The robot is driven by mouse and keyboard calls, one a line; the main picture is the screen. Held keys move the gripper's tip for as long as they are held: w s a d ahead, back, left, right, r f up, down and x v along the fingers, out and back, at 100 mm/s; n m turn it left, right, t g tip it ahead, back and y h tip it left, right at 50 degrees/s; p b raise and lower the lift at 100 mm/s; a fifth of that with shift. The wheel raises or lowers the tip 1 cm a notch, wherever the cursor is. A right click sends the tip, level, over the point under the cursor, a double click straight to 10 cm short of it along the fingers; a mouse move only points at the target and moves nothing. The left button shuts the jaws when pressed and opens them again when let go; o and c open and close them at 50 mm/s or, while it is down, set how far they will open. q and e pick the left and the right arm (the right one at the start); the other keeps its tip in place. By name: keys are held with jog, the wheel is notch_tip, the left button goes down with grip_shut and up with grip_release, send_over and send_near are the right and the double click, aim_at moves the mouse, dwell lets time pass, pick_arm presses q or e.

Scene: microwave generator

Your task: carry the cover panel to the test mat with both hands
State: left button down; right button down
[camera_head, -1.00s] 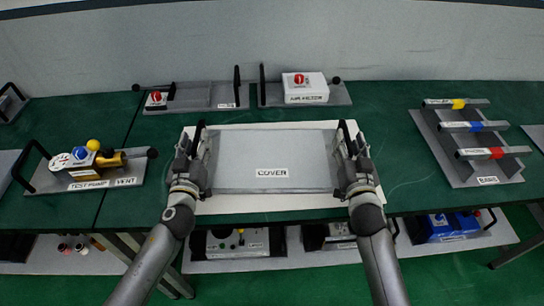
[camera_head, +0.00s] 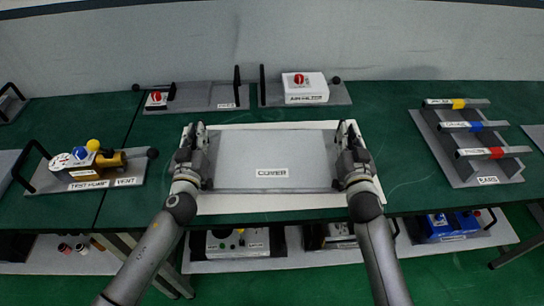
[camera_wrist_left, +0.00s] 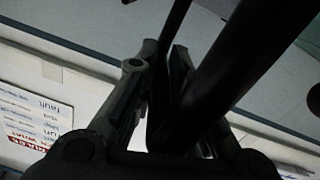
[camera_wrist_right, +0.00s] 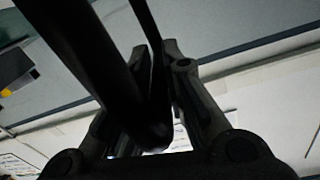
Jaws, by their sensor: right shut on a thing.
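The cover panel (camera_head: 272,155) is a flat grey plate labelled COVER, lying over a white mat (camera_head: 265,203) on the green bench. A black handle stands at each of its short ends. My left gripper (camera_head: 194,130) is at the left end, its fingers either side of the left handle, which also shows in the left wrist view (camera_wrist_left: 218,75). Whether those fingers press on it is hard to see. My right gripper (camera_head: 347,128) is shut on the right handle, a dark bar in the right wrist view (camera_wrist_right: 95,65).
Behind the panel stand a grey tray with a red knob (camera_head: 156,97) and a white AIR FILTER box (camera_head: 305,88). A TEST PUMP unit (camera_head: 95,158) is at left, a rack of rails (camera_head: 470,140) at right. Bare green bench lies between panel and rack.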

jog(key=shift+r, duration=0.2)
dwell(0.5)
